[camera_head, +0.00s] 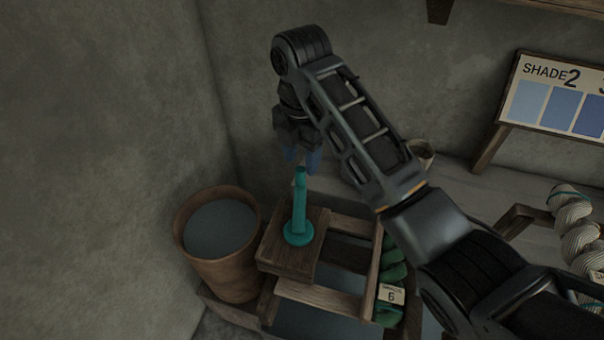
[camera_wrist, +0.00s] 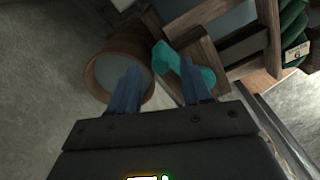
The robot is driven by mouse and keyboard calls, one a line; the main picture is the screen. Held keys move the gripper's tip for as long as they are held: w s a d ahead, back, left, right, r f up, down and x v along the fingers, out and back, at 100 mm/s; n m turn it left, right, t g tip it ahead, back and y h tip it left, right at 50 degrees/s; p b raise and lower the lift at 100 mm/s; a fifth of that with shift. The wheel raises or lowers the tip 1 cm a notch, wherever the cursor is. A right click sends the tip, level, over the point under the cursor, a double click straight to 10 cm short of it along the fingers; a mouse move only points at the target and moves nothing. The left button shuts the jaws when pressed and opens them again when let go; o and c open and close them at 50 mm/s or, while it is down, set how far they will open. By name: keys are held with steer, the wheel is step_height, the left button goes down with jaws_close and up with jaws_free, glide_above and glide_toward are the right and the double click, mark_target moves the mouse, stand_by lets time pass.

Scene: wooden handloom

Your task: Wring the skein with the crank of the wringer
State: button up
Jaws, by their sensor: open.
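The teal crank (camera_head: 299,210) stands upright with a round foot on the wooden block of the wringer (camera_head: 328,217). It also shows in the wrist view (camera_wrist: 168,58), between and beyond my fingers. My gripper (camera_head: 303,158) is open and points down, its blue fingertips just above and behind the crank's top in the head view. In the wrist view my gripper (camera_wrist: 162,88) has its two fingers apart with nothing held between them. A green twisted skein (camera_head: 392,255) with a tag numbered 6 hangs at the right side of the wooden frame, partly behind my arm.
A brown tub (camera_head: 184,240) with grey contents stands left of the wringer, close to the wall. A pale twisted skein (camera_head: 573,225) is at the right. A shade board (camera_head: 530,95) and a small pot (camera_head: 421,155) are at the back.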

mark_target(301, 168)
steer(key=shift+f, duration=2.45)
jaws_close()
